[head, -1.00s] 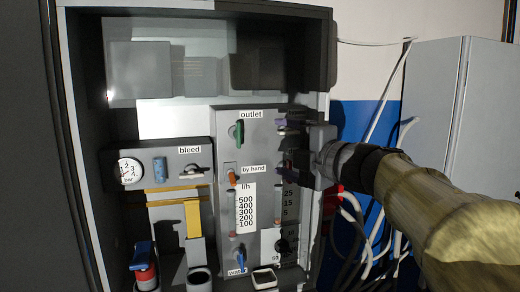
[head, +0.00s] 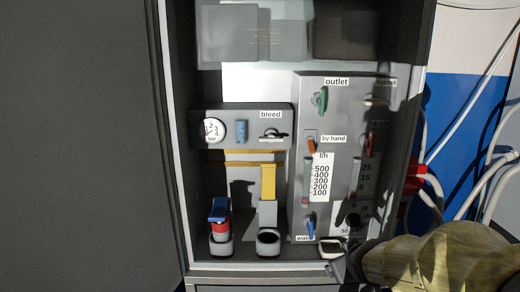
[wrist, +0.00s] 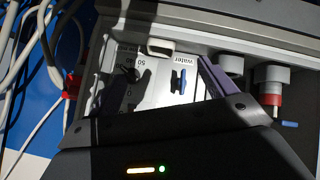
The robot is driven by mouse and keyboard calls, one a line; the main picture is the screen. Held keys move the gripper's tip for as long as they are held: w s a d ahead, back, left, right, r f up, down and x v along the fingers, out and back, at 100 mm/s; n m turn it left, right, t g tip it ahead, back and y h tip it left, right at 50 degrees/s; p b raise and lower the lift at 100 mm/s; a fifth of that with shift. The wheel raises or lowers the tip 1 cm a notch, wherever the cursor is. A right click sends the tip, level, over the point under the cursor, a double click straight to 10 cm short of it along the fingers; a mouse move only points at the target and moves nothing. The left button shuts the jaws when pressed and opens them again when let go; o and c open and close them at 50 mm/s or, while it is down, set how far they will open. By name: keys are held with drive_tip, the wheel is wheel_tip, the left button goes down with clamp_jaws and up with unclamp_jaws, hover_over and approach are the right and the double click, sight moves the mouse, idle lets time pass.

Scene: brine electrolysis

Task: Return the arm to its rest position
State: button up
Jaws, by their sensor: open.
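My arm, in a tan sleeve, comes in at the lower right of the head view. My gripper (head: 345,264) is low in front of the cabinet's bottom right corner, mostly hidden by the arm and picture edge. In the wrist view my gripper (wrist: 142,78) is open, with a purple-edged finger at the right and nothing seen between the fingers. Beyond it is the panel's lower part with the blue water handle (wrist: 178,81).
The open cabinet holds a panel with a green outlet handle (head: 320,99), an orange by-hand handle (head: 311,145) and a red drain handle (head: 370,144). A red-and-blue bottle (head: 219,218) stands lower left. Loose white hoses (head: 492,172) hang at the right.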

drive_tip(key=s+a+f+m+g, duration=0.2)
drive_tip(key=s+f+g, duration=0.1)
drive_tip(key=s+f, duration=0.3)
drive_tip(key=s+a+f+m+g+y, duration=0.1)
drive_tip(key=s+a+f+g, duration=0.2)
drive_tip(key=s+f, duration=0.2)
drive_tip(key=shift+s+a+f+m+g, duration=0.3)
drive_tip(key=shift+s+f+m+g, duration=0.1)
drive_tip(key=shift+s, duration=0.7)
